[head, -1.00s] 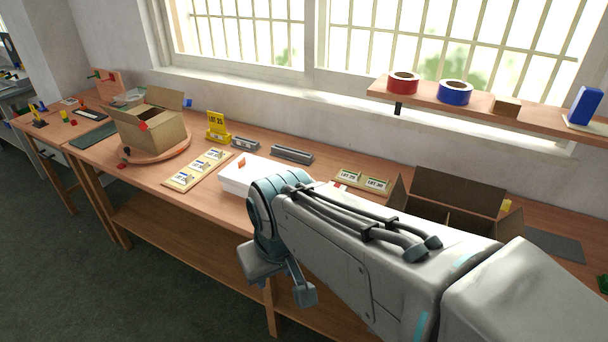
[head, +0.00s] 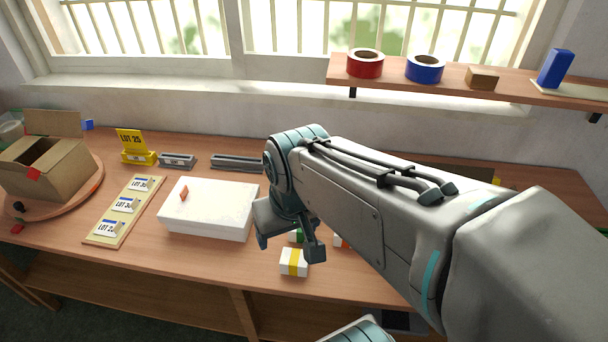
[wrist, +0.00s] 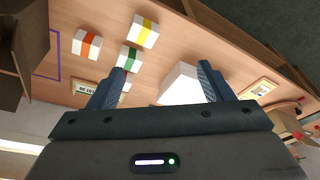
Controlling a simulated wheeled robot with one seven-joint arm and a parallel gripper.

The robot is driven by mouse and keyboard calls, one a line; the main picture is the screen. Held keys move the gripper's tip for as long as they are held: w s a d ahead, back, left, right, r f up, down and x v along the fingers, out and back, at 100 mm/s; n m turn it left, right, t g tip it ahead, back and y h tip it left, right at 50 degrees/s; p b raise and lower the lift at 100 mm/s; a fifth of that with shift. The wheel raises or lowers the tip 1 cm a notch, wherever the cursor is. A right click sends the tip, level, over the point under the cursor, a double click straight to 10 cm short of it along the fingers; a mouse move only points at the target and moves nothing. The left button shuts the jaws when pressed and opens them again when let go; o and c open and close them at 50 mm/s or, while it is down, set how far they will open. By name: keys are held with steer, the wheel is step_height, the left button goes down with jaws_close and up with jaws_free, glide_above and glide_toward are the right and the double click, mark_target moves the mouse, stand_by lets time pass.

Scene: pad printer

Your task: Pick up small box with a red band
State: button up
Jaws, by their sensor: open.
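Several small white boxes with coloured bands stand on the bench. In the wrist view one has a yellow band (wrist: 144,32), one a green band (wrist: 130,58) and one an orange-red band (wrist: 87,44). Another small box (wrist: 126,86) is partly hidden behind a finger, and its band looks reddish but is hard to tell. In the head view the yellow-banded box (head: 293,263) shows clearly; the orange-red one (head: 339,241) is mostly covered by my arm. My gripper (wrist: 161,70) is open and empty above the bench, fingers apart; it also shows in the head view (head: 289,246).
A large white box (head: 207,209) stands left of my gripper. Further left are a label board (head: 106,231) and an open carton (head: 50,170) on a turntable. A shelf (head: 400,82) with tape rolls overhangs the back right. My arm hides the bench's right part.

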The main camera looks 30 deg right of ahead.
steer(key=w+d+f+m+g+b, duration=0.1)
steer(key=w+d+f+m+b, duration=0.25)
steer(key=w+d+m, duration=0.4)
steer(key=w+d+f+m+g+b, duration=0.15)
steer(key=w+d+f+m, duration=0.25)
steer(key=w+m, duration=0.55)
steer(key=w+d+f+m+g+b, duration=0.1)
steer(key=w+d+f+m+b, duration=0.2)
steer(key=w+d+m, duration=0.35)
steer(key=shift+m+t, duration=0.25)
steer(key=shift+m, duration=0.2)
steer(key=f, duration=0.4)
steer(key=w+a+f, duration=0.1)
steer(key=f, duration=0.4)
steer(key=w+f, duration=0.1)
steer(key=f, duration=0.3)
steer(key=shift+w+a+f, duration=0.1)
steer(key=shift+a+f, duration=0.2)
steer(key=shift+a, duration=0.05)
steer(key=c, duration=1.1)
